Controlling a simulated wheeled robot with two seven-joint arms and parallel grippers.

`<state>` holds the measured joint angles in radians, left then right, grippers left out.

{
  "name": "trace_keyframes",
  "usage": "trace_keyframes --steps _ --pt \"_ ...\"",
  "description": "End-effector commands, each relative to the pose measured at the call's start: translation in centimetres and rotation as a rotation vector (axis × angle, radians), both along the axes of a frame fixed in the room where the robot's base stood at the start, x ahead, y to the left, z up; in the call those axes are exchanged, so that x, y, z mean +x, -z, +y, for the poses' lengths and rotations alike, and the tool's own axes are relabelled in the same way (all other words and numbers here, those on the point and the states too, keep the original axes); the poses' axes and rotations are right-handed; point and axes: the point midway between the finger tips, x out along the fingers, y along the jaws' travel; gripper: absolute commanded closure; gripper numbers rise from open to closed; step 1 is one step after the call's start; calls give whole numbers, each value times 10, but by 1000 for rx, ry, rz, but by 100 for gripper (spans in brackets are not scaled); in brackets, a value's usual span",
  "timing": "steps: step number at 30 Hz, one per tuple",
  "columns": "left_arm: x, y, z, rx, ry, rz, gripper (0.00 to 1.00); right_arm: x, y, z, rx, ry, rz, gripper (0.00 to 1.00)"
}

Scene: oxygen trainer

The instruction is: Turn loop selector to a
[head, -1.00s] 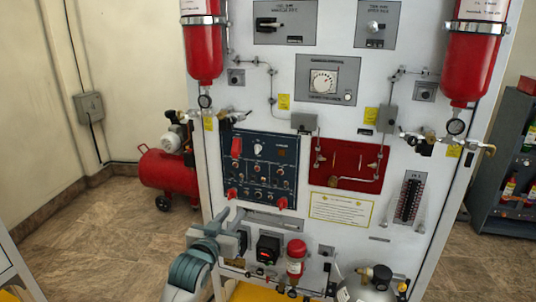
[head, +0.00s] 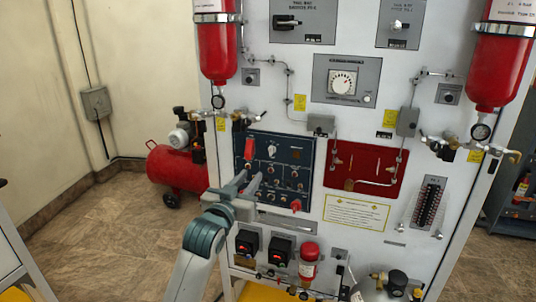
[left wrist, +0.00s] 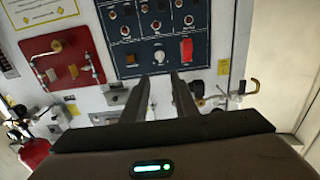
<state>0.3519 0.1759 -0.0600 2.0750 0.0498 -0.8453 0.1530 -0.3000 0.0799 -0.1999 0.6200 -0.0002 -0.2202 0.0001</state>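A dark blue control panel (head: 285,160) sits on the lower left of the grey board, with several small switches, red parts and a white rotary knob (head: 271,152) near its top. I cannot read its labels, so I cannot tell for sure that this knob is the loop selector. The knob also shows in the left wrist view (left wrist: 158,55), beside a red switch cover (left wrist: 186,47). My left gripper (head: 248,177) is open and empty, its fingers in front of the panel's lower left part. In the wrist view its fingers (left wrist: 159,77) point toward the knob, apart from it. My right gripper is not in view.
A red panel with a tube (head: 362,171) is right of the blue panel. Red cylinders (head: 217,45) hang on both sides of the board. A red compressor (head: 176,168) stands at left.

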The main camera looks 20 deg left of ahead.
Motion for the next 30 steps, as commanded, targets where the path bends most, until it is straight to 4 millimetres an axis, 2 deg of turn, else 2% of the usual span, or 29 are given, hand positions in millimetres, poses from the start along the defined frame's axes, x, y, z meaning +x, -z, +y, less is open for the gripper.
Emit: trace_keyframes --steps 21,30 --pt "107 -2 -4 0 0 1 74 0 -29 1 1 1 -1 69" --pt "145 -1 -5 0 1 1 74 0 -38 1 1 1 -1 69"
